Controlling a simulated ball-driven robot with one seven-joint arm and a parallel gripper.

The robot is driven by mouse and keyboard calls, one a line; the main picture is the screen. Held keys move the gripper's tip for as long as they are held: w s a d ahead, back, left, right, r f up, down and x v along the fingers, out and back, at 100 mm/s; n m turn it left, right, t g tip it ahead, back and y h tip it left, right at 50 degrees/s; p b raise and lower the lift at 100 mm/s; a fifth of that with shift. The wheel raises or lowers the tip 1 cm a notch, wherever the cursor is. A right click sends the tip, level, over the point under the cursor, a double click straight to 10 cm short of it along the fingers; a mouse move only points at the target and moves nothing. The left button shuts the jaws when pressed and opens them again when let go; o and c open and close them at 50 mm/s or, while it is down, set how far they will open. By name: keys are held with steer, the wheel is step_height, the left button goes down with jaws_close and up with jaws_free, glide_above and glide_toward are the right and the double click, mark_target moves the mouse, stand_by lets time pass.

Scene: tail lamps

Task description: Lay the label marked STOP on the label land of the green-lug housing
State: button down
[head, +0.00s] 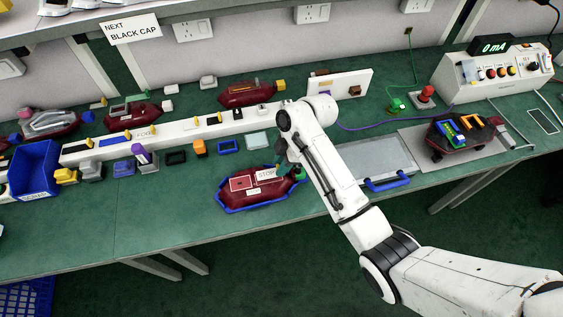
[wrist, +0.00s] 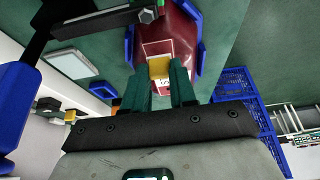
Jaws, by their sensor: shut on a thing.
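The dark red housing (head: 262,200) sits in a blue cradle (head: 229,208) at the bench's front. A green lug (head: 299,173) shows at its right end. My gripper (head: 281,164) is above the housing's right part. The white label marked STOP (head: 266,174) is at its fingertips, over the housing's top; I cannot tell whether it touches. A red panel with a pale outline (head: 242,183) lies left of the label. In the wrist view, my gripper's green fingers (wrist: 169,82) are shut on a yellow block (wrist: 159,68), with the red housing (wrist: 166,32) beyond.
A grey plate with a blue handle (head: 385,184) lies to the right, beyond my arm. A white rail (head: 181,131) with several small parts runs behind the housing. A blue bin (head: 33,168) stands at the left. Bare bench shows left of the housing.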

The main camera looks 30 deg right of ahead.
steer(key=shift+f, duration=0.25)
stand_by(0.3)
steer(key=shift+f+b, duration=0.3)
steer(key=shift+f, duration=0.2)
steer(key=c, duration=0.8)
jaws_free()
steer(key=v, duration=1)
steer(key=shift+d+r+b, duration=0.15)
steer(key=shift+r+b, duration=0.2)
steer(key=shift+r, duration=0.05)
